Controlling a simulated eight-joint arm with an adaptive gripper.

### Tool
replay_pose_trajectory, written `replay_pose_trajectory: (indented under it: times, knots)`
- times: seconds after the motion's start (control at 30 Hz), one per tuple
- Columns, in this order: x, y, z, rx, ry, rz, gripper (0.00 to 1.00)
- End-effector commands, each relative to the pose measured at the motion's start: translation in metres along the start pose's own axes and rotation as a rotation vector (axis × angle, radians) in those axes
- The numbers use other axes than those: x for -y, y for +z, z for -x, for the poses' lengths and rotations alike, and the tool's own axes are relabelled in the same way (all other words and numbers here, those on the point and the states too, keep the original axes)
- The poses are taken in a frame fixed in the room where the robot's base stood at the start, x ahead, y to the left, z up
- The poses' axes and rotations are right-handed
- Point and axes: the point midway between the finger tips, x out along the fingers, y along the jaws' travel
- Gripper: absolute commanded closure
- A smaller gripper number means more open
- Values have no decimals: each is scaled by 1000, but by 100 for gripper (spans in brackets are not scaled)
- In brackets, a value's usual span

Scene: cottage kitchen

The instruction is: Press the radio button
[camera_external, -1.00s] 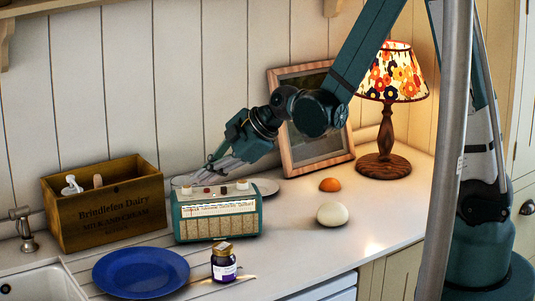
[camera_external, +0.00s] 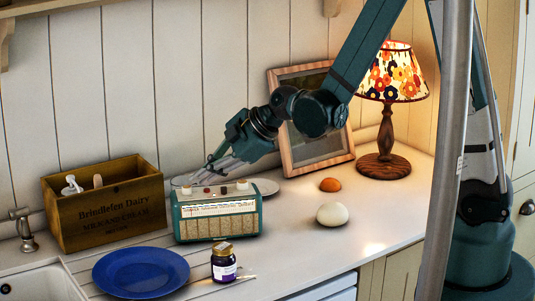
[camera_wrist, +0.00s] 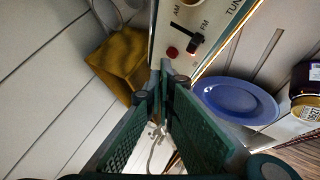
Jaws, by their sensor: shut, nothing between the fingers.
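The teal radio (camera_external: 217,226) with a cream top stands on the counter, upright. In the wrist view its top panel (camera_wrist: 212,22) shows AM and FM markings, a dark slider switch (camera_wrist: 187,42) and a small round red button (camera_wrist: 172,52). My gripper (camera_external: 207,168) is above the radio's top near its left end, pointing down at a slant. In the wrist view the fingertips (camera_wrist: 165,70) are together and empty, appearing just below the red button. I cannot tell whether they touch the panel.
A wooden box (camera_external: 105,208) stands left of the radio, a blue plate (camera_external: 140,271) and a dark jar (camera_external: 224,264) in front. A white egg-like object (camera_external: 332,214), an orange one (camera_external: 330,185), a picture frame (camera_external: 341,157) and a lamp (camera_external: 386,140) are right.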

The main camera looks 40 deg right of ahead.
Motion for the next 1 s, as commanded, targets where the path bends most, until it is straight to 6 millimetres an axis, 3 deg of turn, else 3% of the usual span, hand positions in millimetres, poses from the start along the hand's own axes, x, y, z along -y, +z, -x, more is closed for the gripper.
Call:
replay_pose_trajectory:
  times: [1.0]
  knots:
    - [5, 4, -6, 0, 0, 0, 100]
